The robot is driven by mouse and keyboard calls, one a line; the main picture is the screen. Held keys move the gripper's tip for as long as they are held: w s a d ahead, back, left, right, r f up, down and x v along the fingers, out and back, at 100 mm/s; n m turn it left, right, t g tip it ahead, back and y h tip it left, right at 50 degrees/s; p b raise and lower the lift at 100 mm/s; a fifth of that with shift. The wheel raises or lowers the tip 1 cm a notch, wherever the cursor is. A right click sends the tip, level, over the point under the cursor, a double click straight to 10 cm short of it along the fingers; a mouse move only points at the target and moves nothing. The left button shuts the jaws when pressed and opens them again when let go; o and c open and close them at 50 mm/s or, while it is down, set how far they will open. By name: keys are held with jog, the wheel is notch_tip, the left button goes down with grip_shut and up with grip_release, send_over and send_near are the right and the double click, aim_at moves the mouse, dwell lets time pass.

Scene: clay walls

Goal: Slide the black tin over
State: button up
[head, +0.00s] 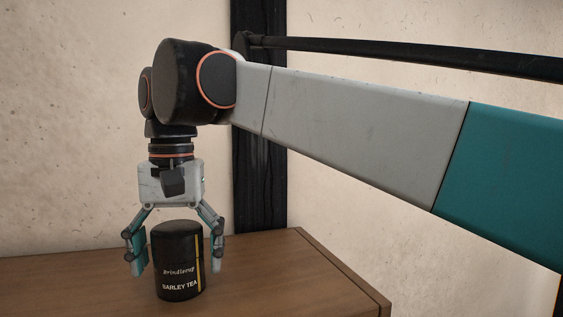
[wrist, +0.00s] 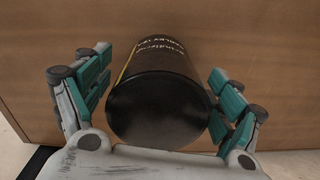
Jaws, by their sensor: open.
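The black tin (head: 178,265), labelled "Barley Tea" with a yellow stripe, stands upright on the wooden table. My gripper (head: 178,262) points straight down over it, fingers open, one on each side of the tin. In the wrist view the tin (wrist: 158,100) lies between the teal finger pads of my gripper (wrist: 160,90). A gap shows on the left between pad and tin; the right pad looks closer, and I cannot tell whether it touches.
The brown wooden table (head: 75,285) has free room left of the tin and some to its right, up to its right edge. A clay wall (head: 70,110) and a dark post (head: 262,190) stand behind.

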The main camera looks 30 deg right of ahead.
jog(key=shift+w+d+f, duration=0.2)
jog(key=shift+f, duration=0.55)
jog(key=shift+w, duration=0.1)
jog(key=c, duration=1.1)
